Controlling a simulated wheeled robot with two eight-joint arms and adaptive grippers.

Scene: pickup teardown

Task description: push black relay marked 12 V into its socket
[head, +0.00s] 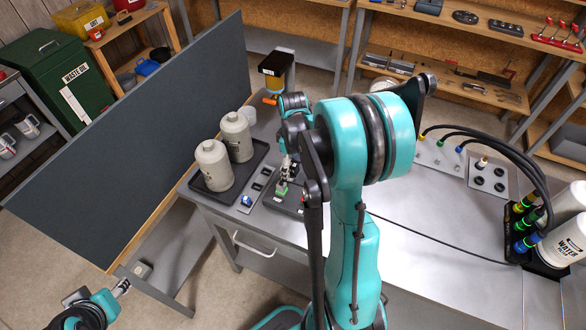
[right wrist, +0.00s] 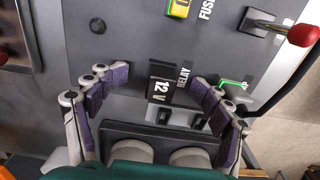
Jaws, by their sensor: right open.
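The black relay marked 12 V (right wrist: 160,86) stands beside the RELAY label on a grey panel (right wrist: 128,60) in the right wrist view. My right gripper (right wrist: 156,88) is open, its purple-padded fingers apart on either side of the relay, with gaps visible. The socket is hidden under the relay, and I cannot tell how deep the relay sits. In the head view my right gripper (head: 287,172) is over the small dark panel (head: 285,203), and the relay is not clear there. My left gripper (head: 122,287) is low at the lower left, away from the bench.
Two grey bottles (head: 213,165) stand in a black tray (head: 203,187) left of the panel. A red-knobbed lever (right wrist: 302,35) and a yellow fuse (right wrist: 179,8) are near the relay. A black cable crosses the bench (head: 440,232); its middle is mostly clear.

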